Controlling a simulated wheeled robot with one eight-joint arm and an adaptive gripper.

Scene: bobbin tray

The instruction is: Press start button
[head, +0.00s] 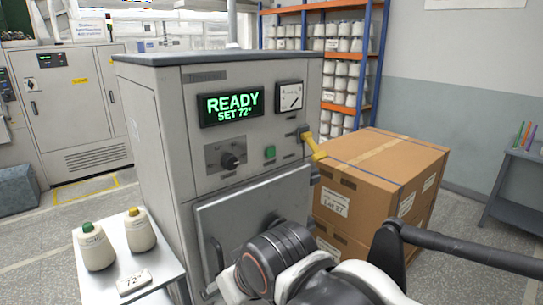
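Parts of my arm show at the bottom centre and right, in front of the machine's lower door. My gripper's fingers cannot be made out in the head view. Nothing of mine covers the button.
A yellow-handled lever (314,146) sticks out right of the button, below a gauge (289,97). Cardboard boxes (375,185) stand close on the right. A small white table (148,262) at left holds two cones (94,249) (139,233) and a "72°" card (132,281).

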